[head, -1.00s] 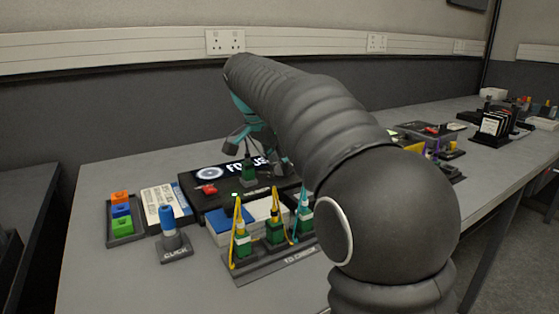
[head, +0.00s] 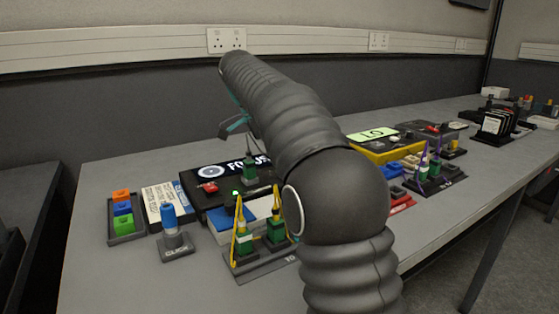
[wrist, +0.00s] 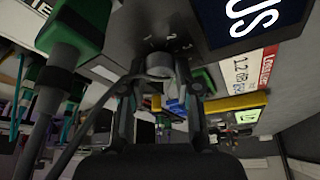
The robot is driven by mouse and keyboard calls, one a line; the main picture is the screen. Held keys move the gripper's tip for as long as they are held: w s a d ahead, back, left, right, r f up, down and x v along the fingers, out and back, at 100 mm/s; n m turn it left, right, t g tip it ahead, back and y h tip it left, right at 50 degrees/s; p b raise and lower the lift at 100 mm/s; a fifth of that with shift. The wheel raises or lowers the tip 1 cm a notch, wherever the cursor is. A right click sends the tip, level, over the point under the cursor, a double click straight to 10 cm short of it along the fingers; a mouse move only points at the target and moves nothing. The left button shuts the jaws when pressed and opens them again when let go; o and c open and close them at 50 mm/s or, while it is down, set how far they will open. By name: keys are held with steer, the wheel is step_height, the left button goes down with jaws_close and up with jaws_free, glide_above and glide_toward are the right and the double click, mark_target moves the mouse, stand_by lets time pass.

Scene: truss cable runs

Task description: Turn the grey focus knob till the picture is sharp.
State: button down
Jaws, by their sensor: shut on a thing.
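The grey focus knob (wrist: 160,66) is on the dark box (wrist: 205,58), between my fingertips in the wrist view. My gripper (wrist: 160,82) is shut on it. In the head view the knob is hidden, and only part of my gripper (head: 235,127) shows above the box. The screen (head: 232,168) shows a ring mark and the letters FOCUS, partly covered by the green connector. In the wrist view the letters US on the screen (wrist: 250,35) look crisp-edged. A small green lamp (head: 236,193) glows at the front of the box.
A green connector (head: 249,172) with a cable stands close to the knob; it looms at the left of the wrist view. Connectors in a stand (head: 262,240), a blue-topped CLICK post (head: 171,230) and a yellow meter (head: 385,150) are nearby.

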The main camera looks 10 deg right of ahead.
stand_by(0.5)
steer(key=c, duration=0.8)
jaws_free()
